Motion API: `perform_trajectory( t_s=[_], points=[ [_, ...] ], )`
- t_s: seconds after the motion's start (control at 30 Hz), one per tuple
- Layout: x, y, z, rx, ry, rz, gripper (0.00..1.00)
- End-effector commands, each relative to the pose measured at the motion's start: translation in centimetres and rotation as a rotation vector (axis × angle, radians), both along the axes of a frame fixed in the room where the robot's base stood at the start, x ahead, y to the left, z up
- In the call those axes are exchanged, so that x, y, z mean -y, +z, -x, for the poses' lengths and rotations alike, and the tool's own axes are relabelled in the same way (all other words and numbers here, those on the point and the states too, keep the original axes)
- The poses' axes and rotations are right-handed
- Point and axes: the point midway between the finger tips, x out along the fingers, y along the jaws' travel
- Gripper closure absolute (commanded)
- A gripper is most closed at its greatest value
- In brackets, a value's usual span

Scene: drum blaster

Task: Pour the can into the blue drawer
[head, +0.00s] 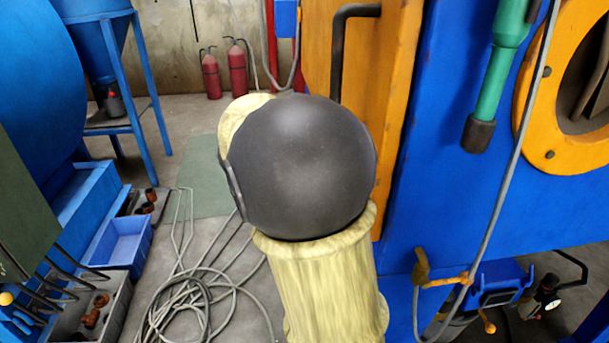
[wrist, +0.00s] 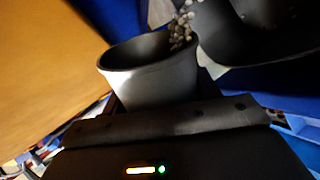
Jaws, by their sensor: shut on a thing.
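In the wrist view a light grey can (wrist: 150,82) with a dark inside and an open mouth is held in my dark gripper (wrist: 158,103). The jaws are closed around its lower part and the can looks tilted. Grey pellets (wrist: 181,28) show beside the can's rim at the upper right, next to a dark curved thing (wrist: 262,28). I cannot tell whether the pellets are leaving the can. In the head view my own arm hides the gripper and the can. I cannot make out the blue drawer for certain.
A blue machine (head: 450,200) with an orange panel (head: 395,110) fills the right of the head view. A blue bin (head: 122,245) stands at the lower left. Hoses (head: 190,300) lie coiled on the floor. Red extinguishers (head: 237,72) stand by the back wall.

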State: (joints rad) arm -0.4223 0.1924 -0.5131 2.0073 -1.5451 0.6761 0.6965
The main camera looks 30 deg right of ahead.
Motion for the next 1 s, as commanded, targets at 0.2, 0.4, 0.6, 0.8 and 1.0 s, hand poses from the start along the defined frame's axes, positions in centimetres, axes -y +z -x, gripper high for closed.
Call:
perform_trajectory(
  t_s=[0.2,0.4,0.6,0.8,1.0],
  points=[
    [0.21,0.06,0.05,0.008,-0.001,-0.005,0.67],
    [-0.4,0.12,-0.05,0.013,0.011,-0.008,0.67],
    [-0.65,0.1,-0.05,0.02,0.011,-0.013,0.67],
    [-0.47,0.13,0.0,0.027,0.008,-0.017,0.67],
    [-0.25,0.16,0.03,0.033,0.007,-0.021,0.67]
  ],
)
